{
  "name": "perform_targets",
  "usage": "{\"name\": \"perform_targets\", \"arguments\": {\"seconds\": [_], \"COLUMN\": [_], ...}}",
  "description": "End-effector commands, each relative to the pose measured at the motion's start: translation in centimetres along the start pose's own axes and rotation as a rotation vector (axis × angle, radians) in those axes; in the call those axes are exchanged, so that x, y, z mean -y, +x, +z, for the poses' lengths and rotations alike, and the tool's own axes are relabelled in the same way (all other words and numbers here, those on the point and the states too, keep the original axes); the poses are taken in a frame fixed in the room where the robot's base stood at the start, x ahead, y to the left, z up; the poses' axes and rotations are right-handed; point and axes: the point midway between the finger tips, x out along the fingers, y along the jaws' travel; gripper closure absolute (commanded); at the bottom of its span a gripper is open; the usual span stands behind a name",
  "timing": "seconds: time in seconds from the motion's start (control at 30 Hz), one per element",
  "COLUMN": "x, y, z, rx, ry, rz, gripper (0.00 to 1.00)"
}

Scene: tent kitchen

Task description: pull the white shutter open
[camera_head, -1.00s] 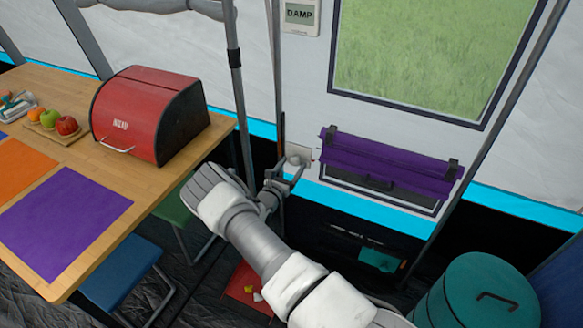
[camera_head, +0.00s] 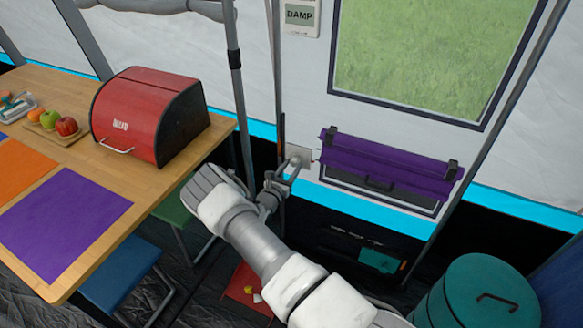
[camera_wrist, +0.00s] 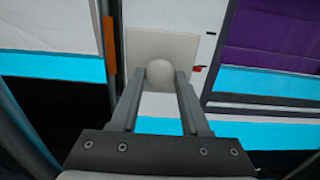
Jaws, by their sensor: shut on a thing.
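The white shutter (camera_wrist: 141,44) is a small square panel on the tent wall with a round white knob (camera_wrist: 160,71) near its lower edge in the wrist view. In the head view the shutter (camera_head: 302,152) is left of the purple roll, partly behind my gripper. My gripper (camera_head: 292,164) is shut on the knob. In the wrist view my gripper (camera_wrist: 161,84) has one finger on each side of the knob. The fingers and knob hide part of the shutter's lower edge.
A purple roll (camera_head: 388,165) hangs over a framed wall opening to the right. A grey tent pole (camera_head: 240,100) stands left of the shutter. The wooden table (camera_head: 190,150) with a red bread box (camera_head: 150,112) is further left. A teal bin (camera_head: 480,290) stands lower right.

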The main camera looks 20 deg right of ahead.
Motion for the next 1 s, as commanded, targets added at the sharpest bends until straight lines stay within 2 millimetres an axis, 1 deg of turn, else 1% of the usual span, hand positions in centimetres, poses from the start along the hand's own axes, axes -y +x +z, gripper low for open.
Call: {"name": "perform_targets", "arguments": {"seconds": [0.8, 0.93, 1.0], "x": [0.1, 0.1, 0.1], "y": [-0.1, -0.1, -0.1], "z": [-0.1, 0.6, 1.3], "rx": [-0.002, -0.002, -0.002], "ry": [-0.001, -0.001, -0.001], "rz": [-0.002, -0.002, -0.001], "gripper": [1.0, 1.0, 1.0]}}
